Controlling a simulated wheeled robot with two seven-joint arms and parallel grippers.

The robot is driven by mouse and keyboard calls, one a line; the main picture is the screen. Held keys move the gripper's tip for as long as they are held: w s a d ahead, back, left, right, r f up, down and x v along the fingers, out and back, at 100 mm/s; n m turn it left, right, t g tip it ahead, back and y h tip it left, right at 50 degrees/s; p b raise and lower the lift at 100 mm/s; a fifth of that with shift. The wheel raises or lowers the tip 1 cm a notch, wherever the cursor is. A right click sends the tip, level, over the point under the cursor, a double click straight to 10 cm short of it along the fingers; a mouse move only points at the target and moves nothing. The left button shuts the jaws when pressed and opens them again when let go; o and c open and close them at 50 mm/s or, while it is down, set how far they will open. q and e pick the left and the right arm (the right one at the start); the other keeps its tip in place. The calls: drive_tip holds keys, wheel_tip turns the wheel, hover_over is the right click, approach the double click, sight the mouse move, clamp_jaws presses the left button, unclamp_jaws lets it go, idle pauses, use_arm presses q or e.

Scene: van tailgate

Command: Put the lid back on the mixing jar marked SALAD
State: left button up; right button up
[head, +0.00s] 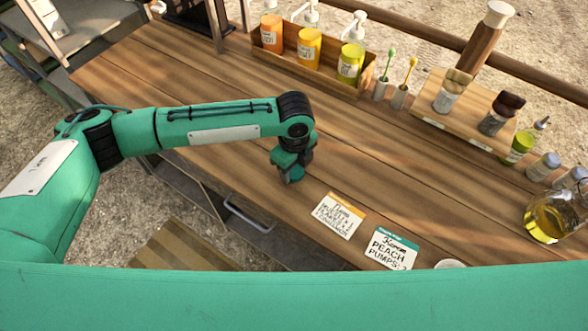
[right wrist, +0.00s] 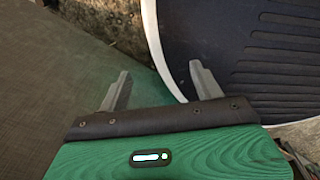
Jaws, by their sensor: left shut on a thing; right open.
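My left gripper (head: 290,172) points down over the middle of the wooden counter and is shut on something. The arm and gripper hide what it holds. I cannot make out a jar marked SALAD or its loose lid. A pale round rim (head: 450,264) shows at the near edge of the head view, mostly hidden by a green part of my body; I cannot tell what it belongs to. My right gripper (right wrist: 160,88) is open and empty in the right wrist view, away from the counter things.
On the counter (head: 190,85) stand a wooden box (head: 310,72) of pump bottles, a board (head: 465,128) with brushes, small jars (head: 543,166) and an oil bottle (head: 545,222) at right. Two written cards (head: 338,215) (head: 391,249) lie near the front edge. The counter's left part is clear.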

drive_tip(key=shift+a, duration=0.25)
use_arm(q)
drive_tip(key=shift+r, duration=0.4)
wheel_tip(320, 180, up, 9)
drive_tip(key=b, duration=0.1)
wheel_tip(320, 180, up, 10)
drive_tip(key=b, duration=0.1)
hover_over(295, 170)
drive_tip(key=shift+a+r, duration=0.1)
use_arm(e)
drive_tip(key=shift+w+d+f, duration=0.2)
drive_tip(key=shift+w+f, duration=0.4)
drive_tip(key=shift+w, duration=0.2)
drive_tip(key=shift+s, duration=0.1)
